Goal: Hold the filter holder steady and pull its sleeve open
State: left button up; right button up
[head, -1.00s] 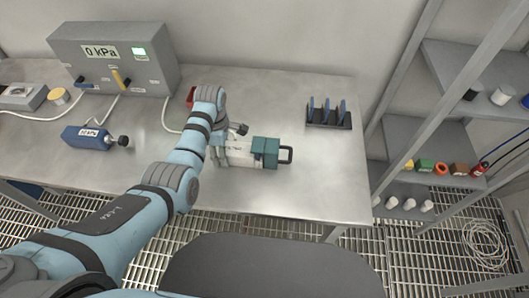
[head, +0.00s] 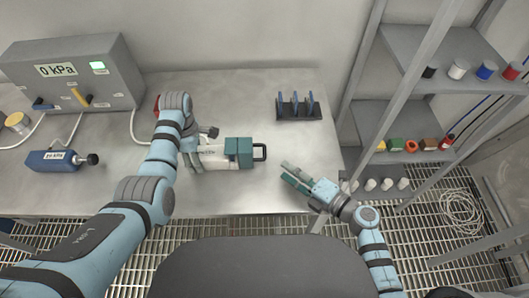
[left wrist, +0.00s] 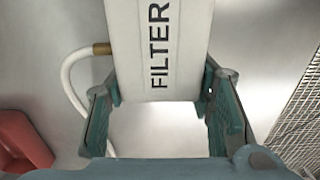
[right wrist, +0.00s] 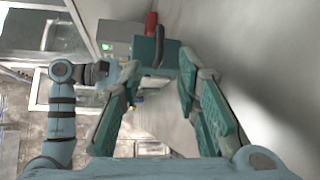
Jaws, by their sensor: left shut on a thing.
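The filter holder (head: 212,152) lies on the steel table, with a white body and a teal sleeve (head: 238,152) at its right end. A dark loop handle (head: 260,152) sticks out of the sleeve's right side. My left gripper (head: 192,158) is shut on the white body. The left wrist view shows its fingers on both sides of the body (left wrist: 160,45) marked FILTER. My right gripper (head: 288,172) is open and empty, to the right of the handle and a little nearer to me. In the right wrist view, the sleeve (right wrist: 147,58) shows beyond its spread fingers.
A grey gauge box (head: 72,75) reading 0 kPa stands at the back left, with a blue cylinder (head: 52,160) in front. A dark rack (head: 299,110) with blue plates stands behind the right gripper. Shelves (head: 400,120) stand right of the table. The table right of the handle is clear.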

aim_at(265, 152)
jog(key=x, duration=1)
jog(key=shift+w, duration=0.2)
jog(key=shift+c, duration=0.4)
grip_shut()
